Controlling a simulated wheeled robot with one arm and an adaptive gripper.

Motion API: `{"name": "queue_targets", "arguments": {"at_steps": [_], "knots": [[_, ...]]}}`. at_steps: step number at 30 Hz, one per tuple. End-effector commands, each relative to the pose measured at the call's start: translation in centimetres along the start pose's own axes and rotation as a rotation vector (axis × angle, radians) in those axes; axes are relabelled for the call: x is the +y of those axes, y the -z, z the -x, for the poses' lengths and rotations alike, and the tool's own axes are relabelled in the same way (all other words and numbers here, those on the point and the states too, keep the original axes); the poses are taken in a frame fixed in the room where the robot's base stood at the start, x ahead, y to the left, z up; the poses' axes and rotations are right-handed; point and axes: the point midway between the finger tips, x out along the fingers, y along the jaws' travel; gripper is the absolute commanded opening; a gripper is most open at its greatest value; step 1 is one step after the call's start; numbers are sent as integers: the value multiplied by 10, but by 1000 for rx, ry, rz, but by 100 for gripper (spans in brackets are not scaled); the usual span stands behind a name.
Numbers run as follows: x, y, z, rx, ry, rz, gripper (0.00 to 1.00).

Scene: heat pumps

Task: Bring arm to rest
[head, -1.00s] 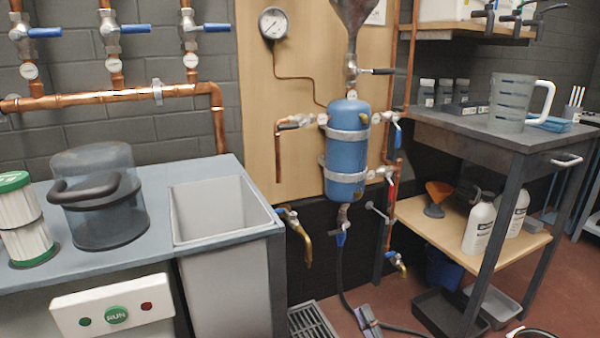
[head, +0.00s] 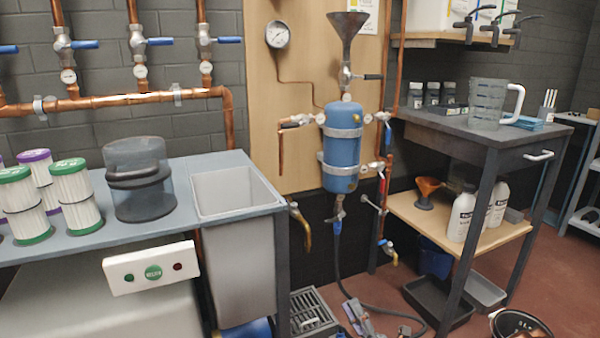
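My gripper and arm are not visible in the head view. The view shows a workshop wall with a blue tank (head: 342,150) strapped upright to a wooden panel (head: 264,85). A metal funnel (head: 348,30) sits above the tank, and a dark hose (head: 337,262) runs down from it to the floor. Nothing in the frame shows where my arm is or whether the gripper holds anything.
A grey-blue bench (head: 90,238) with filter cartridges (head: 76,193), a clear canister (head: 138,190) and a sink basin (head: 232,194) stands at left. A dark cart (head: 470,135) bearing a jug (head: 488,103) stands at right. Red floor (head: 540,285) shows at lower right.

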Motion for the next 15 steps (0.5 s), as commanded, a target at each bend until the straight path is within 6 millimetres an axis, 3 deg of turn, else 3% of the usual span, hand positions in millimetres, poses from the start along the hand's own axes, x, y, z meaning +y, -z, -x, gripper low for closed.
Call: {"name": "queue_targets", "arguments": {"at_steps": [8, 15], "knots": [[67, 38, -54, 179, -99, 65, 28], [160, 97, -104, 439, -253, 181, 28]]}}
